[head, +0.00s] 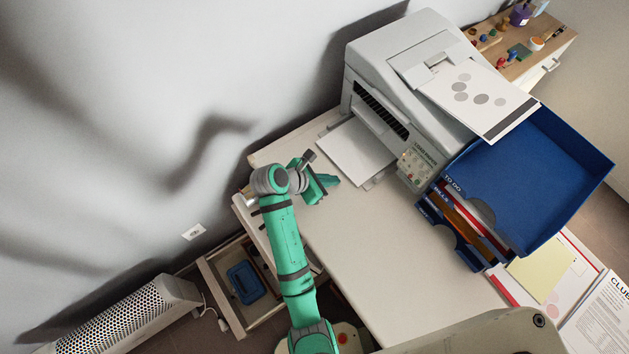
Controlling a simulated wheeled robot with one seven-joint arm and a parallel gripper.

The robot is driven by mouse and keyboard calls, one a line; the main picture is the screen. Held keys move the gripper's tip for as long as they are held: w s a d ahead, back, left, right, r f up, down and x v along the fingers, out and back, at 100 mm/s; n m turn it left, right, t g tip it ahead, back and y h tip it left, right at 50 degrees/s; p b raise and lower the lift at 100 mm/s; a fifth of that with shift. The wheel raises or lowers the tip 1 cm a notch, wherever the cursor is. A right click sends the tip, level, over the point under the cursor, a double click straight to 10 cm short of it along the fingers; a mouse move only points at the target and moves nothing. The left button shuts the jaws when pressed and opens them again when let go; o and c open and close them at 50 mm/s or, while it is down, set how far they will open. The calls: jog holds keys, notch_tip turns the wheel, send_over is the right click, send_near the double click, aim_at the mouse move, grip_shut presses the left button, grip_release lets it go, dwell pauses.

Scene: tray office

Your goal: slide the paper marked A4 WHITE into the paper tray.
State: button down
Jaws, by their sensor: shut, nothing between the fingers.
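A grey-white printer (425,80) stands on the desk. A white sheet or stack (355,152) lies at the open slot on its left side, over what looks like the paper tray (378,178). I cannot tell how far in the paper sits. No A4 WHITE mark is readable in this view. My gripper (329,181), green, is low over the desk just left of this paper, apart from it as far as I can see. Its fingers are shut and empty.
A blue letter tray (545,170) marked TO DO stands right of the printer, with folders below. A sheet with grey circles (480,97) lies on the printer. The desk (375,250) is clear in front. An open drawer (225,295) and a heater (125,320) are lower left.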

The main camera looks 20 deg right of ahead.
jog(key=shift+w+d+r, duration=0.1)
jog(key=shift+w+d, duration=0.5)
jog(key=shift+d, duration=0.35)
jog(key=shift+w, duration=0.1)
